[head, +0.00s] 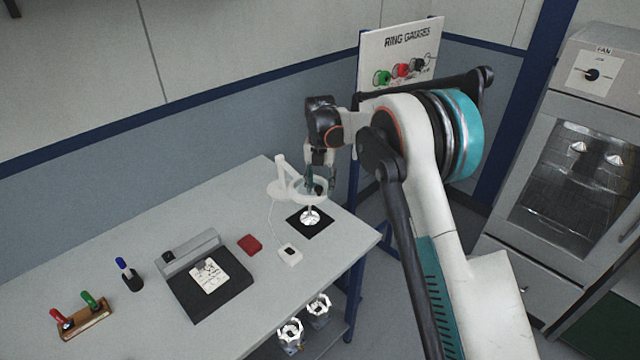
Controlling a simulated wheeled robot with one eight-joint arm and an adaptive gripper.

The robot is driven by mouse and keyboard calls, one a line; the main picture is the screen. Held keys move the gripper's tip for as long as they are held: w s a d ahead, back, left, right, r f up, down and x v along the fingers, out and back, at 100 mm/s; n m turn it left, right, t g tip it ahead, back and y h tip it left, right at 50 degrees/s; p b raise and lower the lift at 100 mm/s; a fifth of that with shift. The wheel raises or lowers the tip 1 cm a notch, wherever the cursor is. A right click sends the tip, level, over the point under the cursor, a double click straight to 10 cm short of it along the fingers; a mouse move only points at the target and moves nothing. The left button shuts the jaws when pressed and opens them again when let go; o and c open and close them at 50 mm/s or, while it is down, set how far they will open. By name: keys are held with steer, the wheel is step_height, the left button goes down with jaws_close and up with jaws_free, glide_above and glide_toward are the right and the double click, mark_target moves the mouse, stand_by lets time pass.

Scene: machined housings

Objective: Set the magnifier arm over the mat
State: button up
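The white magnifier (282,171) stands on the bench near its back right edge, with a round base and an upright post. Its ring-shaped head (296,190) reaches right from the post and appears above the back part of the black mat (319,232). A silver machined part (309,217) sits on the mat. My gripper (320,186) points down at the ring head, its fingers overlapping the ring in the picture. It is too small and overlapped to tell whether the fingers touch or grip the ring.
A white box with a button (290,254) and a red block (250,244) lie left of the mat. A dark fixture (215,297) holds a light plate. A marker holder (130,277) and a wooden rack (84,321) stand further left. Silver housings (290,333) sit below the bench.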

step_height(320, 180, up, 12)
stand_by(0.6)
steer(key=s+d+r+m+t+b, duration=0.2)
steer(key=s+d+r+m+b, duration=0.15)
steer(key=s+d+m, duration=0.4)
steer(key=s+d+r+m+t+b, duration=0.15)
steer(key=s+d+r+m, duration=0.35)
steer(key=s+m, duration=0.55)
steer(key=s+d+f+m+t+b, duration=0.1)
steer(key=s+f+m, duration=0.3)
steer(key=s, duration=0.4)
steer(key=s+d+f+m+t+b, duration=0.1)
steer(key=s+d+f+m+b, duration=0.1)
steer(key=s+d+f+m, duration=0.2)
steer(key=s+d+f+m+t+b, duration=0.1)
steer(key=s+f+m, duration=0.3)
steer(key=s+m, duration=0.4)
steer(key=s+d+b, duration=0.1)
steer(key=s, duration=0.3)
steer(key=shift+s+d+f+t+b, duration=0.2)
steer(key=shift+s+f+t+b, duration=0.1)
steer(key=shift+f+t, duration=0.1)
